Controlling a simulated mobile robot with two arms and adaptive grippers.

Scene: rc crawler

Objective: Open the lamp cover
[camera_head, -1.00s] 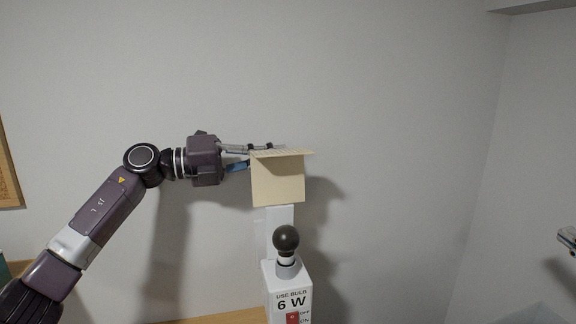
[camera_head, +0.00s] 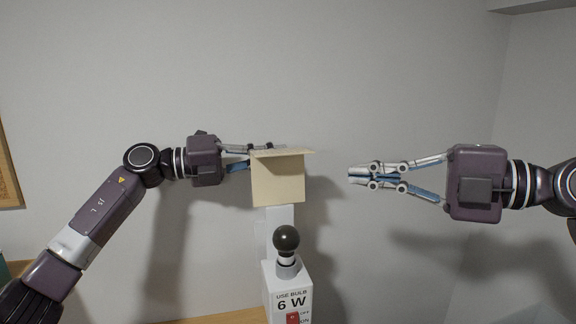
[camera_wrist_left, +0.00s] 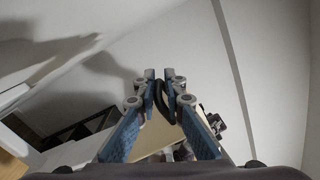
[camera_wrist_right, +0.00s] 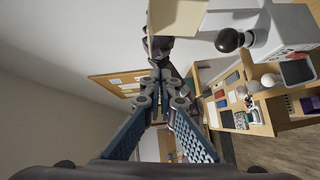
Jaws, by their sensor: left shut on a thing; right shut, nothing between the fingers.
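The cream lamp cover (camera_head: 278,180) is raised above the dark round bulb (camera_head: 286,237) in the head view, apart from it. The white lamp base (camera_head: 288,285) stands below, with "USE BULB 6 W" and a red switch (camera_head: 293,317). My left gripper (camera_head: 268,147) is shut at the top of the cover; a dark curved piece (camera_wrist_left: 162,100) shows between its fingertips in the left wrist view. My right gripper (camera_head: 352,175) is shut and empty, to the right of the cover with a gap. The right wrist view also shows the cover (camera_wrist_right: 176,16) and bulb (camera_wrist_right: 228,40).
A bare grey wall (camera_head: 420,60) stands behind the lamp. The right wrist view shows a wooden shelf unit (camera_wrist_right: 262,118) with several small items and a board (camera_wrist_right: 108,82) on the wall.

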